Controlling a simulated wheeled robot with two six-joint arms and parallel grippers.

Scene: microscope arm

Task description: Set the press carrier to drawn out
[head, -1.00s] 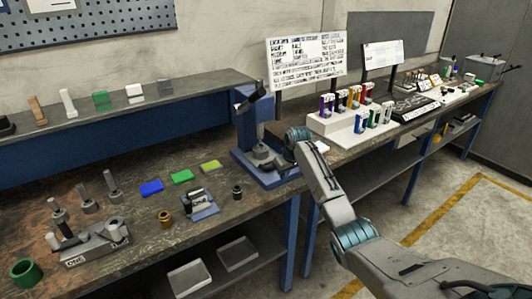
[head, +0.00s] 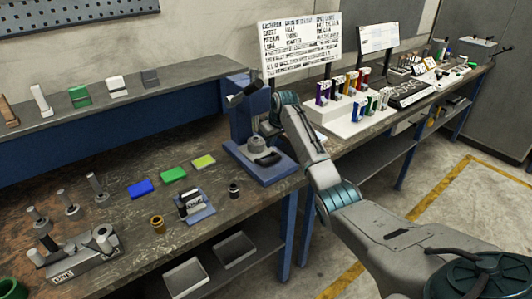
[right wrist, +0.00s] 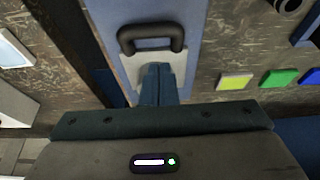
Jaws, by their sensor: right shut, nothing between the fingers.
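The press (head: 243,122) is a blue stand with a dark lever at the top, on the right end of the near bench. Its carrier shows in the right wrist view as a light grey plate (right wrist: 133,68) with a black loop handle (right wrist: 150,40). In the head view the handle (head: 268,160) lies at the front of the press base. My right gripper (right wrist: 158,70) is shut and empty, its fingertips over the plate on the far side of the handle from the frame's top. I cannot tell whether they touch. In the head view its fingers are mostly hidden. My left gripper is out of view.
Blue (head: 140,188), green (head: 173,174) and yellow (head: 203,161) tiles lie left of the press. A small dark cylinder (head: 234,190) stands near the bench edge. A white stepped rack (head: 352,118) with coloured items stands to the right.

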